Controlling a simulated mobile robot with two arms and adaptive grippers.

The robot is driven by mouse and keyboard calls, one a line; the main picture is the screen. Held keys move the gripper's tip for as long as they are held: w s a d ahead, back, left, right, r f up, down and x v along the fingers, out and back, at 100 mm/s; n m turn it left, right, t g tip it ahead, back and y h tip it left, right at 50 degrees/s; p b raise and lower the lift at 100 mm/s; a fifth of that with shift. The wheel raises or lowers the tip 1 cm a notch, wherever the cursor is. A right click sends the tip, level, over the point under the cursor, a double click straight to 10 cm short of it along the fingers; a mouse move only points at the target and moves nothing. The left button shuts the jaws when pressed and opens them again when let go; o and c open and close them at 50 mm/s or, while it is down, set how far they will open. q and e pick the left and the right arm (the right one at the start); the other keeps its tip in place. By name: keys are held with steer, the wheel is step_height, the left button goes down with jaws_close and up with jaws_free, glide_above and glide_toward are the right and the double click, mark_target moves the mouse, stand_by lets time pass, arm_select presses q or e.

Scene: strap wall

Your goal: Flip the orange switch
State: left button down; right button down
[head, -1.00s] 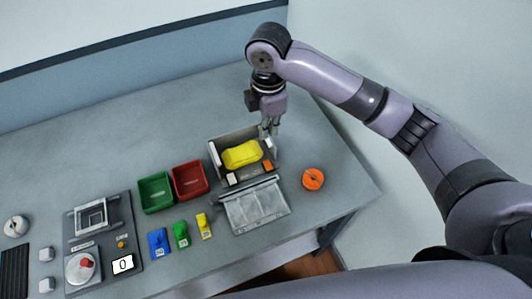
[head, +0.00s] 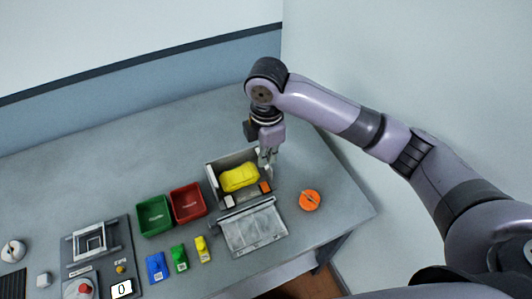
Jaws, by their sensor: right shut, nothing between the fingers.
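The orange switch (head: 265,187) is a small orange block at the front right corner of an open grey box (head: 213,180). A small white block (head: 229,201) sits at the box's front left. My right gripper (head: 268,168) is shut and empty, pointing down at the right side of the box. Its fingertips are just above and behind the orange switch in the picture; I cannot tell whether they touch it. A yellow object (head: 239,177) lies inside the box. My left gripper is not in view.
A grey hinged lid (head: 254,230) lies open in front of the box. An orange round object (head: 310,200) is to the right. Red (head: 188,203) and green (head: 154,216) trays stand to the left, with blue, green and yellow pieces before them. The table behind is clear.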

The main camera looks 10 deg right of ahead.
step_height(320, 180, up, 14)
steer(key=s+p, duration=0.2)
steer(key=p, duration=0.1)
steer(key=shift+d, duration=0.25)
steer(key=shift+f, duration=0.15)
steer(key=shift+s, duration=0.1)
